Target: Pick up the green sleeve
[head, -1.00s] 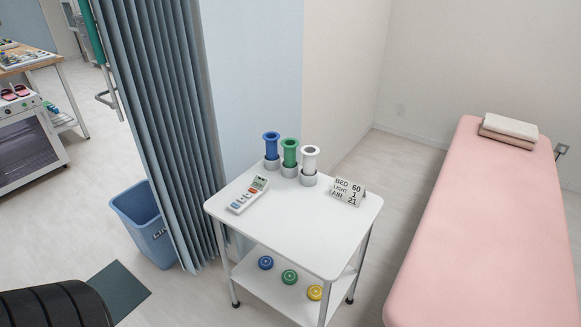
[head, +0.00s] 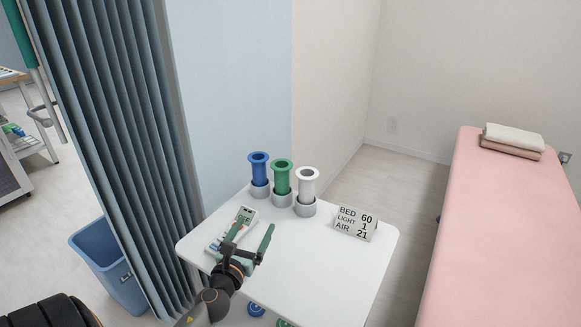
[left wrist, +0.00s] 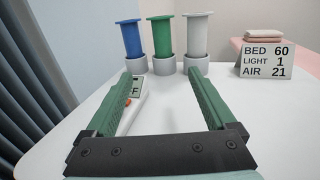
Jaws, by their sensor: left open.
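The green sleeve (head: 282,174) stands upright in a grey holder at the back of the white table, between the blue sleeve (head: 259,170) and the white sleeve (head: 307,184). In the left wrist view the green sleeve (left wrist: 162,38) is straight ahead, beyond my fingertips and apart from them. My left gripper (head: 250,238) is open and empty, over the front left part of the table, in front of the sleeves. It also shows in the left wrist view (left wrist: 164,85), its two green fingers spread wide. My right gripper is out of view.
A white remote (head: 243,216) lies on the table, partly behind my left gripper. A sign (head: 356,223) stands at the right of the table. A blue-grey curtain (head: 110,140) and a blue bin (head: 100,255) are at the left. A pink bed (head: 500,230) is at the right.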

